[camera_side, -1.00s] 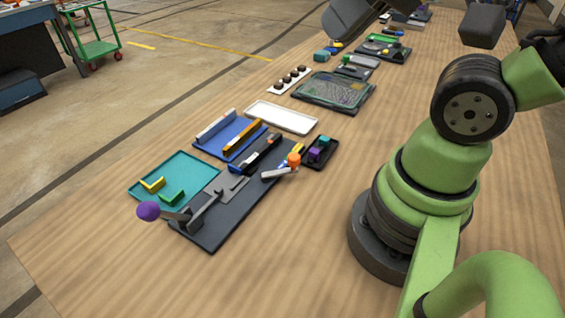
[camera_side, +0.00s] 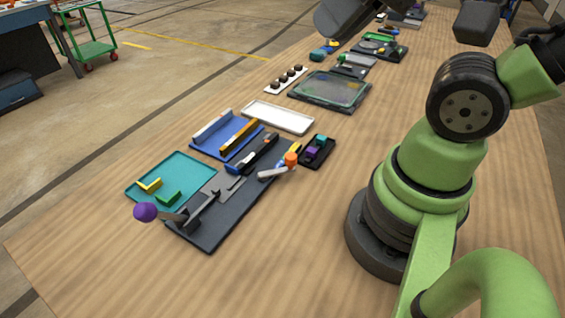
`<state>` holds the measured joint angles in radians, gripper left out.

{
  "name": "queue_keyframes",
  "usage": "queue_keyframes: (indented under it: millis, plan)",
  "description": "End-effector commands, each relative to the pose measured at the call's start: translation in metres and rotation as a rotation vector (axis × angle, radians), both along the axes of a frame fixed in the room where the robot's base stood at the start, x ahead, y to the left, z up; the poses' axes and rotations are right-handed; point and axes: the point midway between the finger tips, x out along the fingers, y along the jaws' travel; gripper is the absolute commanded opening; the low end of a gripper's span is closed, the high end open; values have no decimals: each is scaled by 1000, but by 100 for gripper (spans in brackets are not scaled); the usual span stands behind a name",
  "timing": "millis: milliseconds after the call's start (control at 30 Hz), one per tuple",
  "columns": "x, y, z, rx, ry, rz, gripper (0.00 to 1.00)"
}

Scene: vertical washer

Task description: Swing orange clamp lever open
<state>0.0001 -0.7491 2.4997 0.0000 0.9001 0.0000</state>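The orange clamp lever (camera_side: 291,159) has an orange knob at the end of a light grey arm (camera_side: 272,174). It sits at the right edge of a dark base plate (camera_side: 215,232), and its arm lies low over that edge. A second lever with a purple knob (camera_side: 146,212) stands at the plate's near left end. My gripper cannot be made out. Two dark grey shapes (camera_side: 362,14) (camera_side: 481,22) are cut by the top edge, and I cannot tell what they are. Nothing is seen touching the orange lever.
A teal tray (camera_side: 182,163) with yellow and green pieces lies left of the plate. A blue tray (camera_side: 208,151), a white tray (camera_side: 278,117) and a small black tray (camera_side: 326,157) lie around its far end. Bare table (camera_side: 300,250) is in front.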

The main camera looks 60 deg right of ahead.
Motion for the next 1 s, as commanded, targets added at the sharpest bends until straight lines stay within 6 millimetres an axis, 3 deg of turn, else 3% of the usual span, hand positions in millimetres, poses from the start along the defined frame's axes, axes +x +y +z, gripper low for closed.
queue_keyframes:
  millis: [33, 167, 367, 600, 800, 1000]
  plan:
    - [1, 0, 0, 0, 7, -3, 23]
    - [13, -4, -3, 6, 77, -31, 53]
    - [52, -21, -24, 36, 309, -131, 53]
    - [95, -52, -77, 102, 610, -261, 53]
    - [112, -77, -135, 170, 832, -355, 53]
    - [113, -90, -171, 214, 955, -405, 53]
